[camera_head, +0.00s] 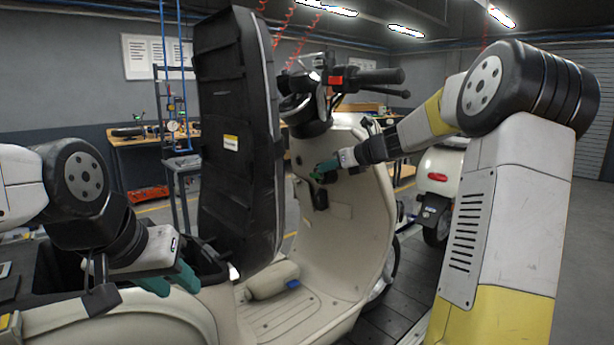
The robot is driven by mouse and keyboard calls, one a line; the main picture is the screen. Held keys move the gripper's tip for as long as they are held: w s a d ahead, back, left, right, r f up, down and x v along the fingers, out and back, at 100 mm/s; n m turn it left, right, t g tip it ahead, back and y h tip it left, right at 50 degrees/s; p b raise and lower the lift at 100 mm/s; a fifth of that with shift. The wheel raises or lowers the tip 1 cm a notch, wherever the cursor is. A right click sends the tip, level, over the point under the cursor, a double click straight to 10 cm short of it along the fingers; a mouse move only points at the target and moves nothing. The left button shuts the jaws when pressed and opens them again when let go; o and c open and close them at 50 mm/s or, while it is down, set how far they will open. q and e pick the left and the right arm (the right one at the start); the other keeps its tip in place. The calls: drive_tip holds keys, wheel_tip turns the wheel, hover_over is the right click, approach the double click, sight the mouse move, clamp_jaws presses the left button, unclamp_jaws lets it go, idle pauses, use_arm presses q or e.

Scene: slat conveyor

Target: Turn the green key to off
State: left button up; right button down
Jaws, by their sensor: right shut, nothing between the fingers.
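A cream scooter (330,235) stands in front of me with its front inner panel facing me. My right gripper (318,173) reaches in from the right, with its green fingertips at the panel below the handlebar. It is shut with nothing between the fingers. I cannot make out the green key apart from the green fingertips, nor which way it is turned. A dark fitting (320,199) sits on the panel just below these fingertips. My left gripper (170,281) is at the lower left, over the scooter's rear body. Its two green fingers are apart and it looks empty.
The scooter's black seat (238,130) stands raised upright, left of the panel. The handlebar (365,77) is above my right gripper. A second scooter (440,172) stands behind on the right. A workbench (150,141) is at the back left. The floor at right is clear.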

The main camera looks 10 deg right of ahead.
drive_tip(key=v, duration=0.5)
drive_tip(key=shift+r, duration=0.45)
drive_tip(key=shift+s, duration=0.1)
drive_tip(key=s+a+f+n+g+h, duration=0.1)
drive_tip(key=s+a+f+n+g, duration=0.1)
drive_tip(key=s+a+n, duration=0.5)
drive_tip(key=s+a+f+n+g+h, duration=0.1)
drive_tip(key=s+a+n+g+h, duration=0.1)
drive_tip(key=s+n, duration=0.8)
drive_tip(key=s+d+f+n+h, duration=0.1)
drive_tip(key=s+f+n, duration=0.2)
drive_tip(key=s+n, duration=0.3)
drive_tip(key=s+d+f+n+h, duration=0.1)
drive_tip(key=s+f+n, duration=0.3)
drive_tip(key=s+n, duration=0.3)
drive_tip(key=s, duration=0.5)
drive_tip(key=shift+s+d+h, duration=0.15)
drive_tip(key=shift+d+h, duration=0.2)
drive_tip(key=shift+h, duration=0.05)
drive_tip(key=shift+f, duration=0.1)
